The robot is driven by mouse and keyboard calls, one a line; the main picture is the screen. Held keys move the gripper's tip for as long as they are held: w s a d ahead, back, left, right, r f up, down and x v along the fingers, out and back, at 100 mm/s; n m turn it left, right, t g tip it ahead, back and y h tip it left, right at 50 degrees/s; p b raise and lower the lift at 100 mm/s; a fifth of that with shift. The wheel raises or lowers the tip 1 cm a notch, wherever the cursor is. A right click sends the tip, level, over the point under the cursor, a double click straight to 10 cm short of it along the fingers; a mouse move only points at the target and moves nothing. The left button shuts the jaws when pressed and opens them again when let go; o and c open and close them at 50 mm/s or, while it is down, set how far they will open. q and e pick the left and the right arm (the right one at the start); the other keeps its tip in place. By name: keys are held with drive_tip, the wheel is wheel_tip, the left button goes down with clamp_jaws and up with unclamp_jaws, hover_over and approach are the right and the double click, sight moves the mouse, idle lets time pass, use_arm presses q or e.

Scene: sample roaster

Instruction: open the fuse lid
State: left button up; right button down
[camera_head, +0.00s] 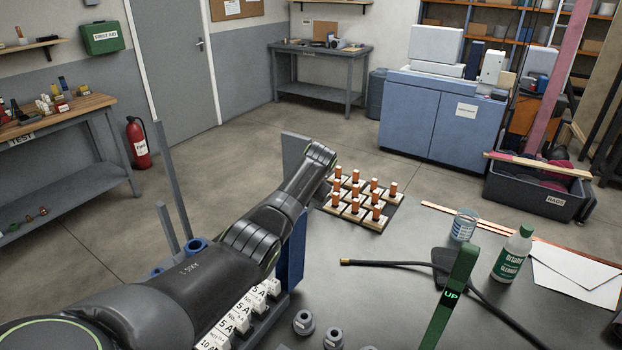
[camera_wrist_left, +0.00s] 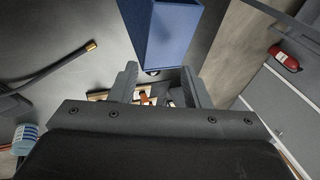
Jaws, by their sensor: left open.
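I cannot clearly make out a fuse lid. A blue upright panel (camera_head: 291,252) stands beside a row of white blocks (camera_head: 235,319) marked 5 A and 10 A, partly hidden by my left arm. A blue box-like part (camera_wrist_left: 172,35) is close ahead in the left wrist view. My left gripper (camera_wrist_left: 161,82) is open, its two dark fingers apart with nothing seen held between them. The blue part lies just beyond the fingertips; I cannot tell whether they touch. In the head view my left arm reaches past the panel and its fingers are hidden. My right gripper is not in view.
Orange-capped pieces stand on a board (camera_head: 370,222) beyond my arm. Grey knobs (camera_head: 304,322) are at the front.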

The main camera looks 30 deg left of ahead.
use_arm(q)
drive_tip(key=b+v, duration=0.1)
drive_tip(key=v, duration=0.9)
drive_tip(key=shift+r, duration=0.15)
drive_tip(key=shift+d, duration=0.1)
